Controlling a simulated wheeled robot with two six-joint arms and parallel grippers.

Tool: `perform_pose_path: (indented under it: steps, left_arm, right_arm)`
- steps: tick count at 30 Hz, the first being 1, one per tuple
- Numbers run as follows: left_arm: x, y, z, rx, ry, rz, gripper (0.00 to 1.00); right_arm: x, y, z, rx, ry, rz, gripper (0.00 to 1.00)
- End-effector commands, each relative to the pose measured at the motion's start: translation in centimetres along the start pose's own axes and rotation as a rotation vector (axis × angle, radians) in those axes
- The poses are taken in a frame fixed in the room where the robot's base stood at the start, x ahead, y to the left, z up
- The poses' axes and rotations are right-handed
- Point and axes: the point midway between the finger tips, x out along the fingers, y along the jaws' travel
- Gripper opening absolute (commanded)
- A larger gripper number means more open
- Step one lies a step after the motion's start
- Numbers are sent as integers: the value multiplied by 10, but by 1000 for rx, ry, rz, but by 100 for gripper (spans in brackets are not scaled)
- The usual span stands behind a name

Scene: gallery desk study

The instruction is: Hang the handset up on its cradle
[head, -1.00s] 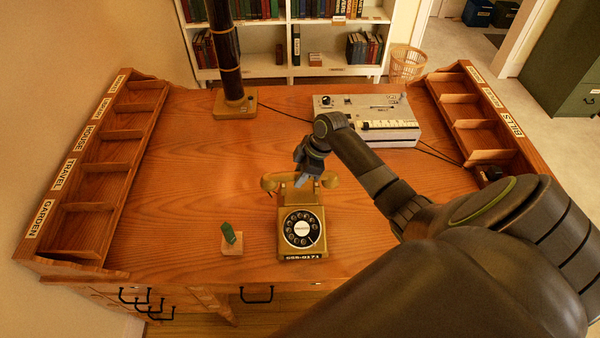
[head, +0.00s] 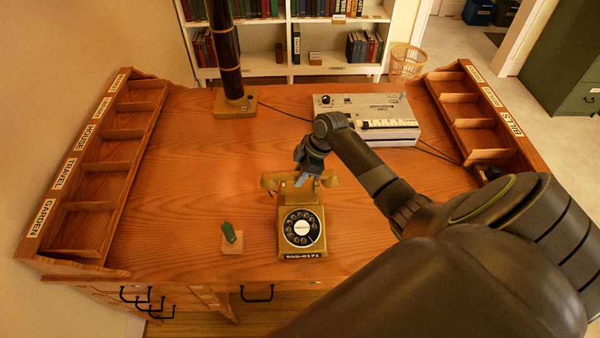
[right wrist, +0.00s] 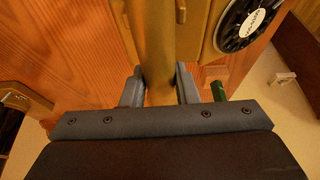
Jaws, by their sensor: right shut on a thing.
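The brass-coloured telephone (head: 312,246) with a round black dial stands at the desk's near middle. The matching handset (head: 270,182) lies crosswise at the phone's top, its two ends showing either side of my right gripper (head: 303,178). In the right wrist view the gripper (right wrist: 160,88) is shut on the handset's bar (right wrist: 160,50), with a finger on each side. The phone's body and dial (right wrist: 250,22) show beside it there. I cannot tell whether the handset rests in the cradle or is just above it; the gripper partly hides the cradle. My left gripper is not in view.
A green object (head: 228,231) on a small wooden block stands left of the phone. A grey machine (head: 365,118) with cables and a dark column lamp-like post (head: 226,60) stand at the back. Labelled pigeonholes (head: 75,210) line both sides. The desk's left middle is clear.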

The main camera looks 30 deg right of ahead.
Motion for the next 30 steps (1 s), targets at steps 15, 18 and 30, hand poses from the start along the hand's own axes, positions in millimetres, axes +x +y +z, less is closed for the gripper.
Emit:
perform_pose_path:
  steps: [15, 18, 30]
  left_arm:
    - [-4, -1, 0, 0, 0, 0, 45]
    - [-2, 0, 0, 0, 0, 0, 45]
    - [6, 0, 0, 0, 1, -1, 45]
  right_arm:
    - [0, 0, 0, -1, 1, 1, 0]
    - [1, 0, 0, -1, 1, 1, 0]
    - [12, 0, 5, -1, 1, 1, 0]
